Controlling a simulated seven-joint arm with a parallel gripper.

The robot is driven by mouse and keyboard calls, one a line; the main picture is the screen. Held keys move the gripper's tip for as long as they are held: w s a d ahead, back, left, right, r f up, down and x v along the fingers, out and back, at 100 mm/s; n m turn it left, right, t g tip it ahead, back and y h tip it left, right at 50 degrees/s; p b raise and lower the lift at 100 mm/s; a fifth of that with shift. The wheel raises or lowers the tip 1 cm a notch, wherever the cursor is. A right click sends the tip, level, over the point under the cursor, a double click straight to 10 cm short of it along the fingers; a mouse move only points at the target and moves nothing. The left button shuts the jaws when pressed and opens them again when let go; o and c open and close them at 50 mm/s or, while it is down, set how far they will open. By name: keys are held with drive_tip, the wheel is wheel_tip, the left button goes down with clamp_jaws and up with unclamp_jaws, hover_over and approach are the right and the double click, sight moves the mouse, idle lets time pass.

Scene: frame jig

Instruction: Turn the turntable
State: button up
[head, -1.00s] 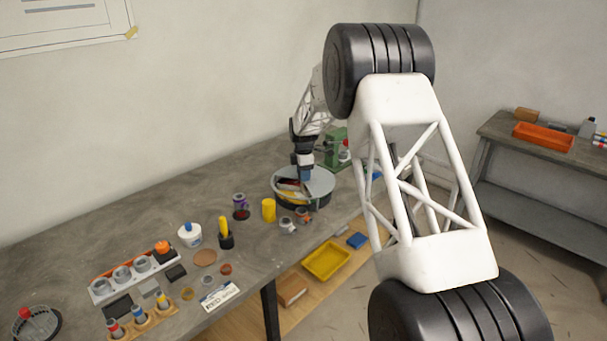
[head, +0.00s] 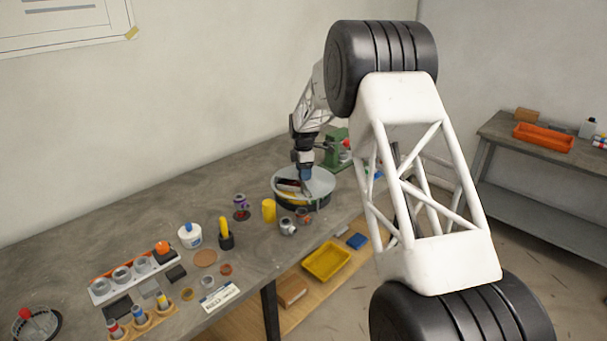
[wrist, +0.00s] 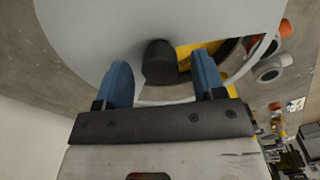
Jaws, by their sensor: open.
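The turntable (head: 320,182) is a round drum with a light grey top, at the far end of the bench in the head view. An opening in its top shows yellow and dark pieces inside. In the wrist view its grey top (wrist: 85,35) fills much of the upper picture, with a black knob (wrist: 159,62) standing on it. My gripper (wrist: 162,72) is open, its two blue fingers on either side of the knob, with visible gaps. In the head view my gripper (head: 305,183) is over the turntable; the knob is hidden there.
A green machine (head: 337,150) stands close behind the turntable. A yellow cylinder (head: 268,211) and small grey fittings (head: 288,227) stand in front of it. A white bottle (head: 190,235) and several small parts fill the near bench. A yellow tray (head: 326,261) lies on the lower shelf.

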drive_tip(key=shift+r, duration=3.2)
drive_tip(key=shift+s+d+r, duration=0.2)
drive_tip(key=shift+s+r, duration=0.1)
drive_tip(key=shift+r, duration=0.1)
drive_tip(key=s+d+r+m, duration=0.35)
drive_tip(key=s+r, duration=0.25)
drive_tip(key=s, duration=0.4)
drive_tip(key=s+d+r+m+t, duration=0.1)
drive_tip(key=s+d+r+m, duration=0.25)
drive_tip(key=s+r, duration=0.45)
drive_tip(key=s+d+r+m, duration=0.3)
drive_tip(key=s+d+r, duration=0.15)
drive_tip(key=s, duration=0.85)
drive_tip(key=s+d+f+m, duration=0.2)
drive_tip(key=s+m, duration=0.1)
drive_tip(key=s, duration=0.9)
drive_tip(key=s+d+f+m+t, duration=0.1)
drive_tip(key=s+m, duration=0.3)
drive_tip(key=s, duration=0.8)
drive_tip(key=s+d+f+m, duration=0.2)
drive_tip(key=s+d+m, duration=0.1)
drive_tip(key=s, duration=0.8)
drive_tip(key=shift+s+d+f+m+t, duration=0.3)
drive_tip(key=shift+s+m, duration=0.1)
drive_tip(key=shift+m, duration=0.2)
